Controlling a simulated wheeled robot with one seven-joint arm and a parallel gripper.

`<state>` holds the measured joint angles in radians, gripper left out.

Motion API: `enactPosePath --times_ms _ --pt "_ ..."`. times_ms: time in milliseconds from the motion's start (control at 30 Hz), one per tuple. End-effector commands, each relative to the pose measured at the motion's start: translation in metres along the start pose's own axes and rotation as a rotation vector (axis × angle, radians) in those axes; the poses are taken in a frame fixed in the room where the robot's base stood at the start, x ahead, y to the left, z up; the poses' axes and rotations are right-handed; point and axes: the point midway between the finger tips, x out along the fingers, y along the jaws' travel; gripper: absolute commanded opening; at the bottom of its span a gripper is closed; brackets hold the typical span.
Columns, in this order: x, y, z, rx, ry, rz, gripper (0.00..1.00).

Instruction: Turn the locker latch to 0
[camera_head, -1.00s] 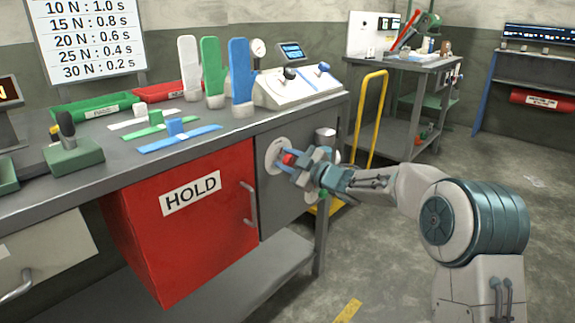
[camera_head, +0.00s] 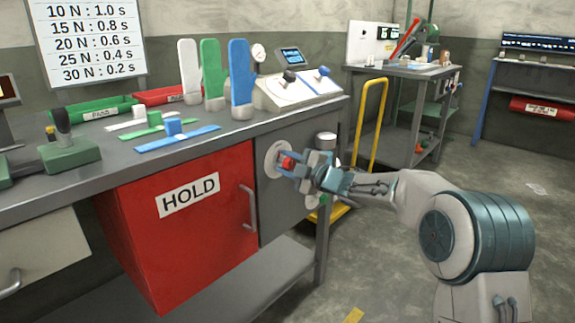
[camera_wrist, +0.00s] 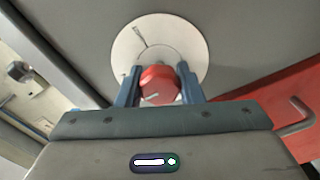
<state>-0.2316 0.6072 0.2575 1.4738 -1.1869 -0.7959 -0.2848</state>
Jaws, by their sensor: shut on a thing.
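The locker latch is a red knob (camera_head: 287,163) on a round pale dial plate (camera_head: 271,161), set in the grey locker door (camera_head: 290,205) under the bench. In the wrist view the red knob (camera_wrist: 159,85) sits between my two blue fingers, with a pale line on its face. The dial plate (camera_wrist: 190,40) behind it carries a dark mark at its upper left. My gripper (camera_head: 288,164) is shut on the knob. Its fingers touch the knob from both sides. I cannot read a 0 or other figures on the dial.
A red HOLD cabinet (camera_head: 185,235) with a grey handle (camera_head: 249,207) is left of the locker door. Gloves, trays and a control box (camera_head: 295,90) stand on the bench top. A yellow rail (camera_head: 371,125) is behind my arm.

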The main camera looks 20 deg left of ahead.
Motion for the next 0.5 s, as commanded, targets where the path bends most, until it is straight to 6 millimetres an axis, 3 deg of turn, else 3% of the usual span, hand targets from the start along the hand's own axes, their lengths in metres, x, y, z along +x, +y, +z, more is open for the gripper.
enactPosePath --times_ms 233,267,300,333,500 --pt "0.0000 -0.0020 0.0000 -0.001 0.001 -0.004 0.11" --pt "0.0000 -0.0020 0.0000 -0.001 0.001 -0.004 0.39" --pt "0.0000 -0.0019 0.0001 -0.001 0.001 -0.004 0.50" --pt "0.0000 -0.0018 0.0000 -0.001 0.001 -0.003 0.55" --pt "0.0000 -0.0011 0.0000 0.000 0.000 -0.002 0.55"
